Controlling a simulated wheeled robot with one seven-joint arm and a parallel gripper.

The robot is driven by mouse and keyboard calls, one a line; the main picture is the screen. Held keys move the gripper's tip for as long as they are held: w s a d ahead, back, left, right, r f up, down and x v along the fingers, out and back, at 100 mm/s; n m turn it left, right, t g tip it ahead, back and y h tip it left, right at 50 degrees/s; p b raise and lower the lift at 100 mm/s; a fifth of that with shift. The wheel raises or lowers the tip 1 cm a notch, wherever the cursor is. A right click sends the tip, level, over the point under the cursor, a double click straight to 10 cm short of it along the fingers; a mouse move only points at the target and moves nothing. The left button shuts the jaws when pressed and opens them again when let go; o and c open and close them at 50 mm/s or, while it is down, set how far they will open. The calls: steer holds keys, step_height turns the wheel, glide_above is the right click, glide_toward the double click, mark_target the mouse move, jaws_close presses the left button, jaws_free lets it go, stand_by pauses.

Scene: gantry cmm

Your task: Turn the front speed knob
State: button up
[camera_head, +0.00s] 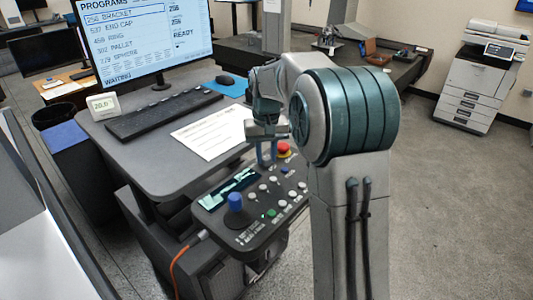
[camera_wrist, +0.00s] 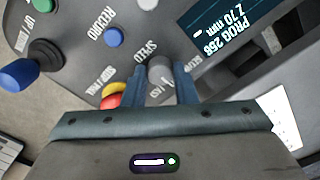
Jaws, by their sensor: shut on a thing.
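The front speed knob (camera_wrist: 160,68) is a short grey cylinder beside the word SPEED on the dark control panel (camera_wrist: 80,75). In the wrist view it sits between the two blue-grey fingers of my gripper (camera_wrist: 162,80), which is shut on it. In the head view my gripper (camera_head: 266,155) points down at the far part of the panel (camera_head: 262,229). There the knob is hidden or too small to make out. The knob's pointer mark and setting cannot be read.
A red stop button (camera_head: 284,148) is close beside my gripper. A blue-topped joystick (camera_head: 235,202) stands up at the panel's near end, with several small buttons between. A display (camera_wrist: 225,30) lies beside the knob. The keyboard (camera_head: 165,113) and a paper sheet (camera_head: 208,133) lie behind.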

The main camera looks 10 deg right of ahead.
mark_target(266, 158)
stand_by(0.3)
steer(key=o, duration=1)
steer(key=shift+r, duration=0.1)
step_height(266, 158, up, 14)
steer(key=shift+f, duration=0.15)
steer(key=s+f+t, duration=0.1)
steer(key=s+f, duration=0.3)
steer(key=s, duration=0.5)
steer(key=s+f+t, duration=0.1)
steer(key=s+f, duration=0.3)
steer(key=s, duration=0.5)
steer(key=s+f+t, duration=0.1)
steer(key=s+f, duration=0.4)
steer(key=s, duration=0.4)
steer(key=shift+s+f+n, duration=0.1)
steer(key=shift+s+n, duration=0.2)
steer(key=shift+s, duration=0.1)
